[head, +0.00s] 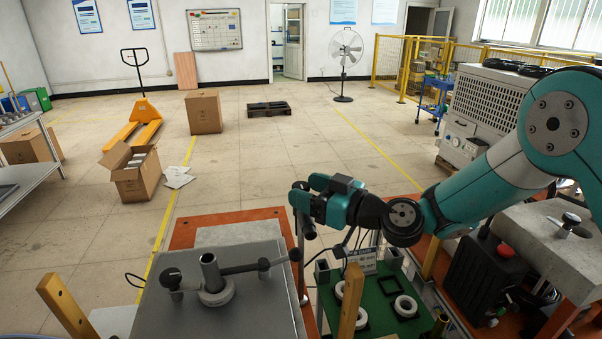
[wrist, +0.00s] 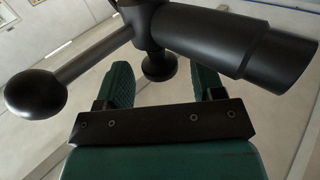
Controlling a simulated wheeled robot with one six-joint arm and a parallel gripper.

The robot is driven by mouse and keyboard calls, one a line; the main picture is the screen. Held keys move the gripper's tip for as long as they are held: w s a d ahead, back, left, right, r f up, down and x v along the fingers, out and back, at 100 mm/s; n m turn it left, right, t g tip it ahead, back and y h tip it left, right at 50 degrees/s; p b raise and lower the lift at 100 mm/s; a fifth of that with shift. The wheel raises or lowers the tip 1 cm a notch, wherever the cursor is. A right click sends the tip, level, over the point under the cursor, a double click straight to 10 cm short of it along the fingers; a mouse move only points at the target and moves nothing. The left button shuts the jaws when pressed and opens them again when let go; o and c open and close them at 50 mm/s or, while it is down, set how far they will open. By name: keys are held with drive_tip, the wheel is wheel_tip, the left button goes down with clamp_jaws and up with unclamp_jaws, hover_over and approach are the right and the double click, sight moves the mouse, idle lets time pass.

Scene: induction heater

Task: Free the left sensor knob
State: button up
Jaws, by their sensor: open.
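My gripper (head: 296,201) is open at the left end of the teal arm in the head view, beside the black head of an upright post (head: 301,270). In the wrist view, a black sensor assembly crosses above my gripper (wrist: 164,82). It has a ball-ended handle (wrist: 36,95) at left and a thick black cylinder (wrist: 262,50) at right. A small black knob (wrist: 160,66) projects from its middle and shows between the two green fingers, with space on either side. Whether the knob is fully between the fingertips in depth, I cannot tell. The head view largely hides this knob.
A grey block (head: 215,318) in front carries an upright tube (head: 210,270) and black side arms. A green tray (head: 378,318) with white rings lies below my arm. Orange-brown posts (head: 350,300) stand nearby. A grey machine (head: 487,110) stands at right.

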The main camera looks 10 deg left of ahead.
drive_tip(key=shift+x, duration=1)
drive_tip(key=c, duration=0.9)
drive_tip(key=shift+f, duration=0.1)
